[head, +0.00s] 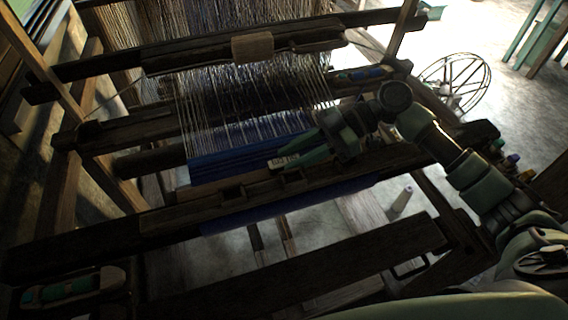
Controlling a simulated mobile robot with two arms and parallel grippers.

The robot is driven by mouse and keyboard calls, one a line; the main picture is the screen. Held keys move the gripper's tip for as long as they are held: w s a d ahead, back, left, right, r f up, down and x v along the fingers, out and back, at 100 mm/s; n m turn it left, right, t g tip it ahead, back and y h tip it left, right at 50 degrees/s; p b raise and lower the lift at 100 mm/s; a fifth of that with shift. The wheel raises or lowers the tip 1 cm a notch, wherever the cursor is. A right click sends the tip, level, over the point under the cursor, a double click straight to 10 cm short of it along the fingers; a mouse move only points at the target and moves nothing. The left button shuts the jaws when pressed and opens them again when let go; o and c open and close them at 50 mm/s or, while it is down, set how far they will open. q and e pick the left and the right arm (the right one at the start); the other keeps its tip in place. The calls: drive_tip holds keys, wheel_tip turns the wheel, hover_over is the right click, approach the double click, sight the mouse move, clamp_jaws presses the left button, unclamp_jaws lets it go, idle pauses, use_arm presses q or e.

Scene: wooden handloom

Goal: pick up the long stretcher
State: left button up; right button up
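My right gripper (278,158) reaches in from the right over the front of the loom. Its two green fingers are spread apart and point left, just above the blue cloth (232,160). A small pale piece with dark marks (283,161) shows at the fingertips. I cannot tell whether it is part of the long stretcher, or whether the fingers touch it. The stretcher itself cannot be made out for certain among the dark wooden bars. My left gripper is not in view.
The dark front beam (165,222) with notches crosses below the cloth. A wide plank (300,270) lies nearer. A tray with a green bobbin (70,290) is at lower left. Warp threads (250,95) rise behind. A cone of thread (402,198) and a spoked wheel (455,82) stand right.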

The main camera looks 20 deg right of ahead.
clamp_jaws()
